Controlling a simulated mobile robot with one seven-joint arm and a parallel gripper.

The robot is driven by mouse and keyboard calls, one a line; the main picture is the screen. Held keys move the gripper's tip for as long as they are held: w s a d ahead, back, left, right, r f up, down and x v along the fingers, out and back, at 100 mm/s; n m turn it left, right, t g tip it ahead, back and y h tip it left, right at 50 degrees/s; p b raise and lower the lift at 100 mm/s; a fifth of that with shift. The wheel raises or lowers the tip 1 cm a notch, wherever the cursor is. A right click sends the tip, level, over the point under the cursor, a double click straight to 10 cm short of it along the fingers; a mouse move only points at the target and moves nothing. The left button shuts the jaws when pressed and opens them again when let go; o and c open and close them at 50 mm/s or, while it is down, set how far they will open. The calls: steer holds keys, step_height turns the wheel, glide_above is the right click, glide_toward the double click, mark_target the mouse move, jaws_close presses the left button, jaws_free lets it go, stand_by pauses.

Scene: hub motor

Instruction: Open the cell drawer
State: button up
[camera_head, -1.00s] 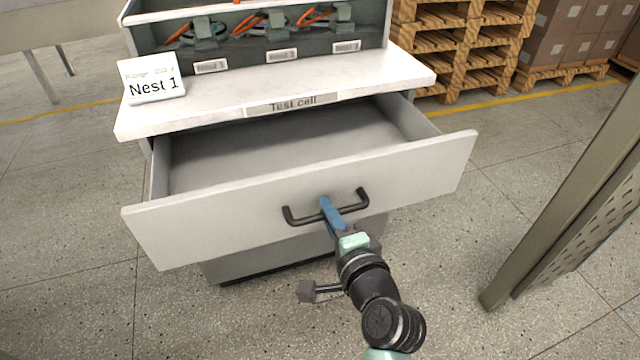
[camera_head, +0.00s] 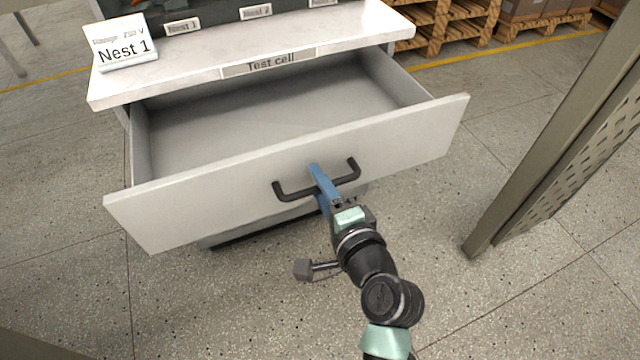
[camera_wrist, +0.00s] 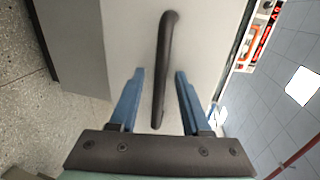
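The cell drawer (camera_head: 200,205) stands well out below the "Test cell" counter, and its grey, empty inside shows. Its front carries a dark bar handle (camera_head: 351,172), which also shows in the wrist view (camera_wrist: 164,60). My gripper (camera_head: 319,180) is at the middle of the handle. In the wrist view my gripper's two blue fingers (camera_wrist: 159,72) stand apart, one on each side of the bar, with visible gaps between fingers and bar. The far finger is mostly hidden in the head view.
The white counter (camera_head: 180,75) carries a "Nest 1" sign (camera_head: 125,45). A grey post with a perforated panel (camera_head: 540,150) stands at the right. Wooden pallets (camera_head: 450,25) are at the back. The speckled floor in front of the drawer is clear.

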steer(key=p+v, duration=0.3)
steer(key=v, duration=1)
stand_by(0.4)
